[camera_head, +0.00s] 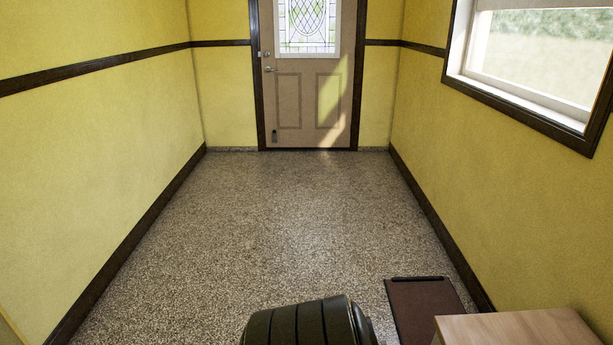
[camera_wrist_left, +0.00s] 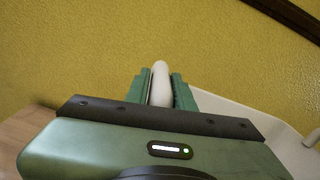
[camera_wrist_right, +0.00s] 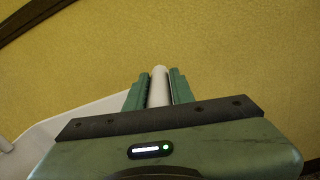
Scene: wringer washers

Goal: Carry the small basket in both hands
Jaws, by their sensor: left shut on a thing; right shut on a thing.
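The small basket is white, and part of its pale side shows at the right of the left wrist view (camera_wrist_left: 225,115). Its pale side also shows at the left of the right wrist view (camera_wrist_right: 75,118). My left gripper (camera_wrist_left: 161,80) is shut on a rounded white bar of the basket, with a green finger on each side. My right gripper (camera_wrist_right: 159,80) is shut on a similar white bar at the other side. Neither gripper nor the basket shows in the head view. The inside of the basket is hidden.
A speckled floor (camera_head: 260,220) runs clear between yellow walls to a closed door (camera_head: 305,110). A dark brown mat (camera_head: 425,308) lies at the lower right. A wooden top (camera_head: 520,328) stands beside it against the right wall, under a window (camera_head: 535,55).

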